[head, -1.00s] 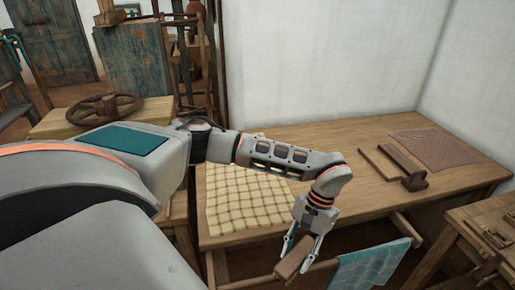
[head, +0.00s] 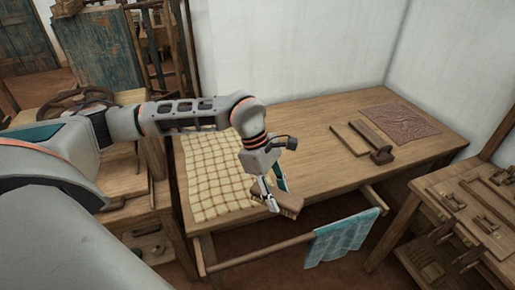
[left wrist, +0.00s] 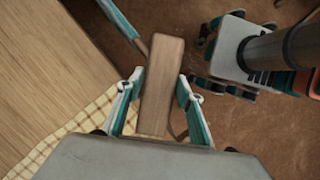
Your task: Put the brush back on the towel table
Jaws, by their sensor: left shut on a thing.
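My left gripper (head: 270,192) is shut on the brush (head: 289,204), a brown wooden block. In the head view they are at the front edge of the wooden table (head: 318,145), near the cloth's front right corner. In the left wrist view the brush (left wrist: 162,85) is between the two teal-and-white fingers, its long side pointing away from the palm. It appears to be above the table edge and floor; the exact height is unclear. A teal towel (head: 343,236) hangs on the rail along the table's front.
A checked cream cloth (head: 215,165) covers the table's left end. A dark wooden tool (head: 381,155), a flat board (head: 350,139) and a reddish-brown patterned cloth (head: 400,119) lie farther right. The middle is bare. A second table (head: 420,190) stands at the right.

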